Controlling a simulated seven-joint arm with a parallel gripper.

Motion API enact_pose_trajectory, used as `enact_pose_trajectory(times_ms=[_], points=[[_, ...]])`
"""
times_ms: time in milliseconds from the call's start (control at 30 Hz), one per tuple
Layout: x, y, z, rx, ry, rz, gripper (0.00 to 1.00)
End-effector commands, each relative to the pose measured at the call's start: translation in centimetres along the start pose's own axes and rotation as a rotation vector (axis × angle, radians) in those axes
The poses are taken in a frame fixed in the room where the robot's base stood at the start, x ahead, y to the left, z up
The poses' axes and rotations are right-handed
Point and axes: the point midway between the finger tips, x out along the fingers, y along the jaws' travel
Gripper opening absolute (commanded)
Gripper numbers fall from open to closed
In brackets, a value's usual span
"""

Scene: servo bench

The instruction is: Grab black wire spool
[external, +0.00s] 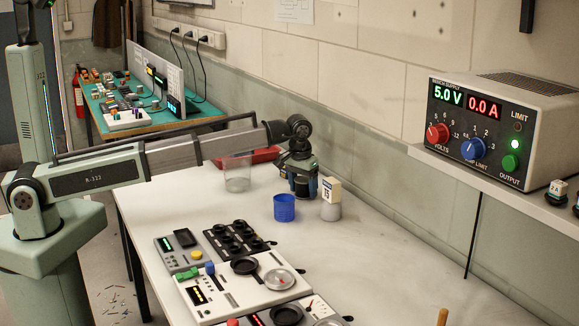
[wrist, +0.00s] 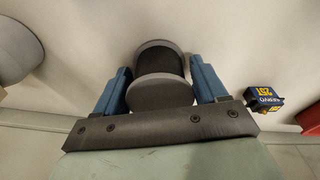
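The black wire spool (wrist: 160,72), dark winding between two grey flanges, lies between the blue fingers of my gripper (wrist: 160,80) in the wrist view. The fingers stand on either side of it, close to the near flange. I cannot tell whether they press on it. In the external view my gripper (external: 302,183) points down at the far part of the white bench. The spool there is a dark shape (external: 302,186) between the fingers, partly covered by them.
A clear beaker (external: 237,175) and a red tray (external: 262,156) are left and behind. Control panels (external: 240,285) fill the near bench. A small servo box (wrist: 264,98) is right.

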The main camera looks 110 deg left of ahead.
Motion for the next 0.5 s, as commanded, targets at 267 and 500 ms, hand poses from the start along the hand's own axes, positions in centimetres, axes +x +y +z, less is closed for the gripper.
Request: enact_pose_trajectory(times_ms=[267,500], points=[[-0.02,0.0,0.0,0.0,0.0,0.0,0.44],[-0.04,0.01,0.0,0.0,0.0,0.0,0.3]])
